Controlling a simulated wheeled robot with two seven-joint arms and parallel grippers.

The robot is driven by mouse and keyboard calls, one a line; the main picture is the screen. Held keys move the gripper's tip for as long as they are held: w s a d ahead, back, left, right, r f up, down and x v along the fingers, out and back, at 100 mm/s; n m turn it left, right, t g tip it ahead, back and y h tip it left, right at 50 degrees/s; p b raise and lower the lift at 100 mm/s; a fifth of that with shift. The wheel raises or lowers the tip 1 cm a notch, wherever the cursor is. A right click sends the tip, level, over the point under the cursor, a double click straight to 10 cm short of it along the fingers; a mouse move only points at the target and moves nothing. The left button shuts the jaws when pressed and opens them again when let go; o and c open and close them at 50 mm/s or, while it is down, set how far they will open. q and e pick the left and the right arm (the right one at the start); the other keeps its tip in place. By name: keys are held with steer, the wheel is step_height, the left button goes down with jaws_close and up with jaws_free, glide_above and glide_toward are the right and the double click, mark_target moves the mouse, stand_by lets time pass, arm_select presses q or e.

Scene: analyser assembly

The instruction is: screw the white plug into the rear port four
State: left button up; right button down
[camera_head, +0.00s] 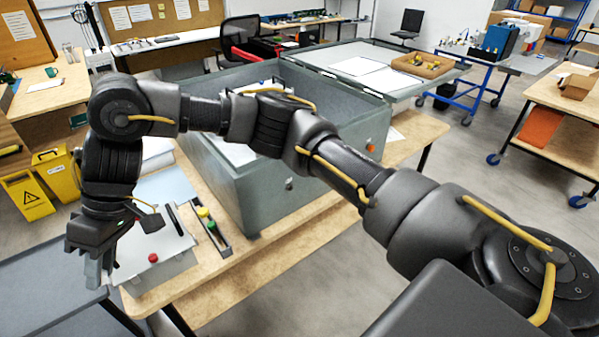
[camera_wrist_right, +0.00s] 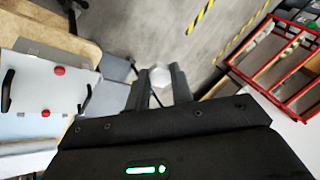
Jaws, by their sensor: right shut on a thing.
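My right arm crosses the head view from the right. Its gripper (camera_head: 98,270) points down at the left, beside the front left corner of a pale control box (camera_head: 160,245). In the right wrist view the two fingers (camera_wrist_right: 159,75) are closed on a small white piece, the white plug (camera_wrist_right: 160,80), which is partly hidden by them. The plug is not distinguishable in the head view. A large grey-green open case (camera_head: 270,205) stands on the wooden bench, partly hidden behind my arm. Rear port four cannot be made out in either view. My left gripper is not in view.
A narrow tray (camera_head: 222,247) with yellow and green pieces lies right of the control box. The box, with a handle and red knobs, also shows in the wrist view (camera_wrist_right: 35,85). A dark grey table (camera_head: 55,305) is at lower left. A red rack (camera_wrist_right: 275,65) is at right.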

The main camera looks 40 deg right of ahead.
steer(key=w+d+r+m+t+y+p, duration=0.2)
steer(key=w+d+m+t, duration=0.1)
steer(key=w+m, duration=0.15)
steer(key=w+d+r+m+t+y+p, duration=0.1)
steer(key=w+d+r+m+t+y, duration=0.15)
steer(key=w, duration=0.35)
steer(key=w+d+f+m+t+p, duration=0.1)
steer(key=w+d+f+m+t, duration=0.2)
steer(key=d+f, duration=0.3)
steer(key=w+d+f+m+t+p, duration=0.1)
steer(key=w+d+f+m+t, duration=0.2)
steer(key=d, duration=0.6)
steer(key=s+d+f+m+t+h, duration=0.35)
steer(key=d+f, duration=0.35)
steer(key=d, duration=0.3)
steer(key=s+d+f+m+t+h, duration=0.2)
steer(key=s+d+f+h, duration=0.4)
steer(key=d, duration=0.5)
steer(key=s+d+f+m+t+h, duration=0.1)
steer(key=s+d+f+m+t, duration=0.2)
steer(key=d+f, duration=0.65)
steer(key=w+d+n+b, duration=0.1)
steer(key=w+n+b, duration=0.7)
steer(key=n+b, duration=0.7)
steer(key=r+n, duration=0.1)
steer(key=n, duration=0.7)
steer(key=shift+w+b, duration=0.15)
steer(key=shift+b, duration=0.25)
